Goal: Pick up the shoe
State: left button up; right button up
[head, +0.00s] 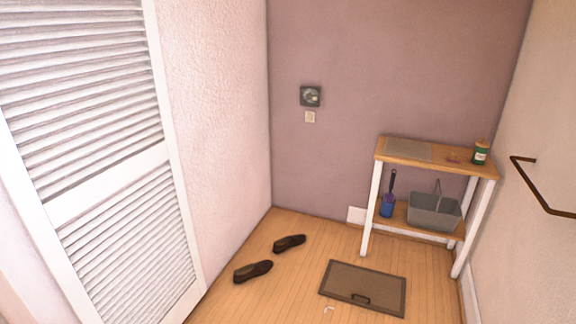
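Two dark brown shoes lie apart on the wooden floor near the left wall. The nearer shoe (253,271) is closer to the louvred door. The farther shoe (289,243) is nearer the room's corner, up and to the right of the first. Both seem to rest sole down. Neither of my grippers shows in the head view.
A louvred white door (95,140) is on the left. A narrow table (450,160) with a lower shelf stands at the right, holding a jar (480,152), a grey basket (434,212) and a blue item (387,206).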

aim_at(279, 247)
jog(key=i+z, duration=0.1)
jog(key=i, duration=0.45)
jog(key=i+j+z, duration=0.1)
jog(key=i, duration=0.4)
jog(key=i+j, duration=0.2)
jog(key=i, duration=0.35)
jog(key=l+z, duration=0.05)
